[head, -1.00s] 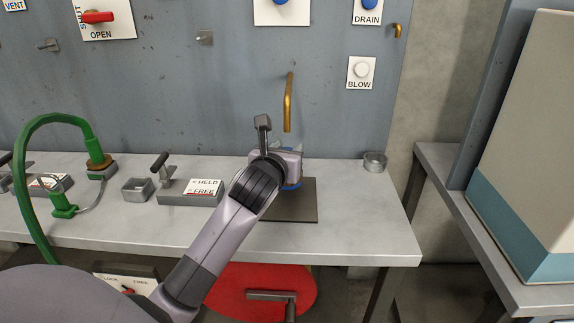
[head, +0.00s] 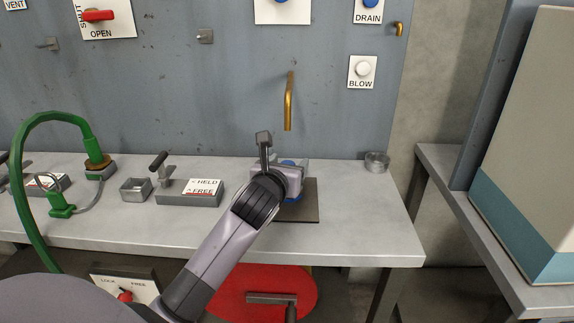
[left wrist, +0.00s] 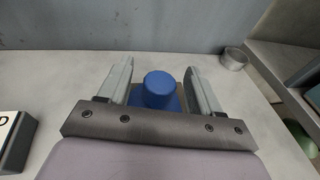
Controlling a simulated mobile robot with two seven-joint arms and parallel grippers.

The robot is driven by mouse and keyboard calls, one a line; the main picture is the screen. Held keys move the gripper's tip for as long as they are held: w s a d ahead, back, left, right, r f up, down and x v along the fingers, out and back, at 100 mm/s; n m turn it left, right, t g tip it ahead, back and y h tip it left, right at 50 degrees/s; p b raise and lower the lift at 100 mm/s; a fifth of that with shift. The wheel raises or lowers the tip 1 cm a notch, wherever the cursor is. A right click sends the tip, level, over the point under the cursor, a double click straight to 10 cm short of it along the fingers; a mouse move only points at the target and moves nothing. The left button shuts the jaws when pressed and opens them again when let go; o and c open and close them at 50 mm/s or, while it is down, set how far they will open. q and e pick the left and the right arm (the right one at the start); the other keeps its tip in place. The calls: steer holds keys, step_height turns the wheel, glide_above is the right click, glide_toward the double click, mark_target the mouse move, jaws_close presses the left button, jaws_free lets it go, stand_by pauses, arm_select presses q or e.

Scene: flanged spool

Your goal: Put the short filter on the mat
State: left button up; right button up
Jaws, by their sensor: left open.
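The filter is a blue spool (left wrist: 158,88) with a round flat top and a wider lower part. It stands upright between the fingers of my left gripper (left wrist: 160,84) in the left wrist view. These fingers are open, one on each side, with a gap visible to the blue piece. My right gripper is not in view.
A brass spout (head: 288,102) hangs from the panel above the mat. A small metal cup (head: 376,162) stands to the right. A clamp block (head: 188,198), a square tray (head: 136,190) and a green hose (head: 40,130) are to the left. The bench's front right is clear.

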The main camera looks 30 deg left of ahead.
arm_select(q)
steer(key=shift+r, duration=0.25)
steer(key=p+v, duration=0.1)
steer(key=v, duration=1.1)
steer(key=shift+f, duration=0.15)
steer(key=shift+a, duration=0.1)
